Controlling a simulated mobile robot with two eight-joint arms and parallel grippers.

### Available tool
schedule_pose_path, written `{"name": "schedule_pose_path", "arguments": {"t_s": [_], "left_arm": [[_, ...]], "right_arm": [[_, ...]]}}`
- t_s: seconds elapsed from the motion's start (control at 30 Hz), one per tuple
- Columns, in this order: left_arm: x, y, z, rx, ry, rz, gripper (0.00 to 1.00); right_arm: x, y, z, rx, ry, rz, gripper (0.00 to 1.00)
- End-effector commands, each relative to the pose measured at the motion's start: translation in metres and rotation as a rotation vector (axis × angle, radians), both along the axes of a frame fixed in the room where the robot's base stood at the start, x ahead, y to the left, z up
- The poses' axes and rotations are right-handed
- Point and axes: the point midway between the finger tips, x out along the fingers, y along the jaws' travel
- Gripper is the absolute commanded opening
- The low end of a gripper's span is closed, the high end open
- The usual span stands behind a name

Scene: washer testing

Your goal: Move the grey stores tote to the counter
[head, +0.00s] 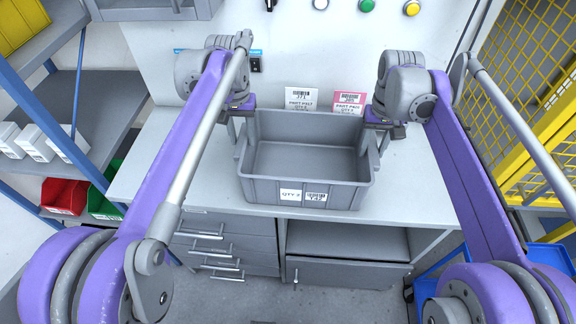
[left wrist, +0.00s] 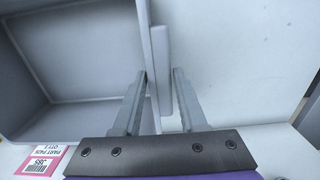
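The grey stores tote (head: 306,158) sits upright and empty on the white counter (head: 412,190), its front edge near the counter's front. Two white labels are on its front wall. My left gripper (head: 241,130) is at the tote's left end. In the left wrist view its fingers (left wrist: 158,88) stand on either side of the tote's end wall (left wrist: 160,60), spread wider than the wall. My right gripper (head: 376,138) is at the right end, its fingers apart around that end wall; contact there is too small to tell.
A white label card (head: 301,99) and a pink one (head: 348,101) stand behind the tote. Drawers (head: 222,240) are below the counter. A blue-framed shelf with red (head: 64,195) and green bins is at left. A yellow mesh fence (head: 535,70) is at right.

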Motion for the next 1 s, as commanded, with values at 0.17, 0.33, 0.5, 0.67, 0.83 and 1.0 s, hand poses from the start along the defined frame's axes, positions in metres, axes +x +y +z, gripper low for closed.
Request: {"name": "schedule_pose_path", "arguments": {"t_s": [0.17, 0.33, 0.5, 0.67, 0.83, 1.0], "left_arm": [[0.000, 0.000, 0.002, 0.000, -0.001, 0.000, 0.65], [0.000, 0.000, 0.002, 0.000, -0.001, 0.000, 0.65], [0.000, 0.000, 0.010, 0.000, -0.001, 0.000, 0.65], [0.000, 0.000, 0.037, 0.000, -0.001, 0.000, 0.65], [0.001, 0.000, 0.074, 0.000, -0.001, 0.000, 0.65], [0.002, 0.000, 0.102, 0.000, 0.000, 0.000, 0.65]], "right_arm": [[0.000, 0.000, 0.002, 0.000, -0.001, 0.000, 0.65], [0.000, 0.000, 0.002, 0.000, -0.001, 0.000, 0.65], [0.000, 0.000, 0.002, 0.000, -0.001, 0.000, 0.65], [0.000, 0.000, 0.002, 0.000, -0.001, 0.000, 0.65], [0.000, 0.000, 0.002, 0.000, -0.001, 0.000, 0.65], [0.000, 0.000, 0.002, 0.000, -0.001, 0.000, 0.65]]}}
